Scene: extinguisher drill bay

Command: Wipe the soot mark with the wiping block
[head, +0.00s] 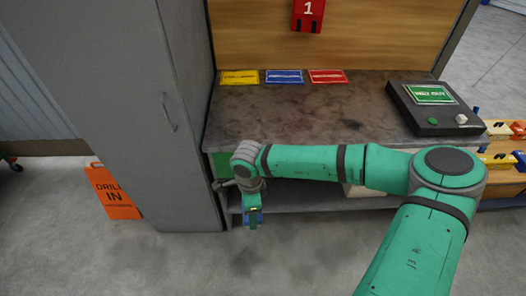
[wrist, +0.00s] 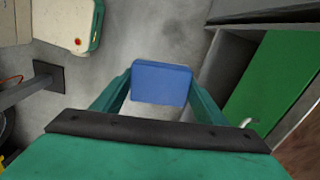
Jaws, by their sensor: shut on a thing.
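My gripper (head: 253,218) hangs low in front of the bench's left end, beside the grey cabinet, in the head view. In the wrist view my gripper (wrist: 161,95) is shut on a blue block (wrist: 161,80), which looks like the wiping block and sits between both fingers. In the head view the block is small and mostly covered by the gripper. I cannot single out the soot mark for sure. The bench top (head: 290,112) has dark smudges, and the floor has a dark patch (head: 243,262) below the gripper.
A tall grey cabinet (head: 160,90) stands left of the bench. An orange drill sign (head: 115,197) leans at its foot. Yellow, blue and red labels (head: 284,76) line the bench's back. A black box with a green panel (head: 432,95) sits at its right. Front floor is open.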

